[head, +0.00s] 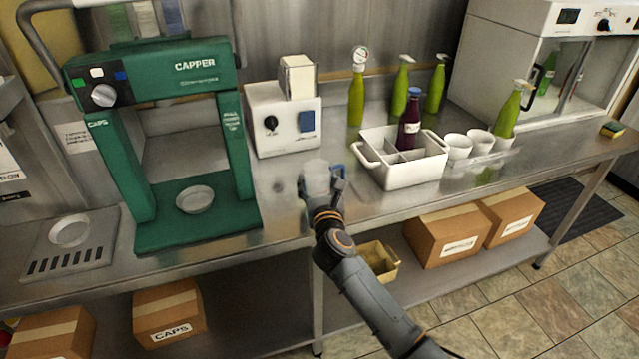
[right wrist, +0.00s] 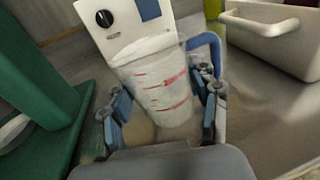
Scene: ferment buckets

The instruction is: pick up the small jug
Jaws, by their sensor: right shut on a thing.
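The small jug (head: 316,180) is a translucent, whitish vessel with a blue handle, over the steel counter near the middle of the head view. The right wrist view shows the jug (right wrist: 157,85) up close, with red markings on its side and the blue handle at its right. My right gripper (head: 322,192) is shut on the jug, with fingers on both sides of its body in the wrist view (right wrist: 163,118). I cannot tell whether the jug's base touches the counter. My left gripper is not in view.
The green capper (head: 190,225) stands to the left and a white box with a black knob (head: 262,130) behind the jug. A white divided caddy (head: 413,173) holding a dark bottle (head: 409,125) stands to the right. White cups (head: 457,146) and green bottles (head: 400,90) stand beyond.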

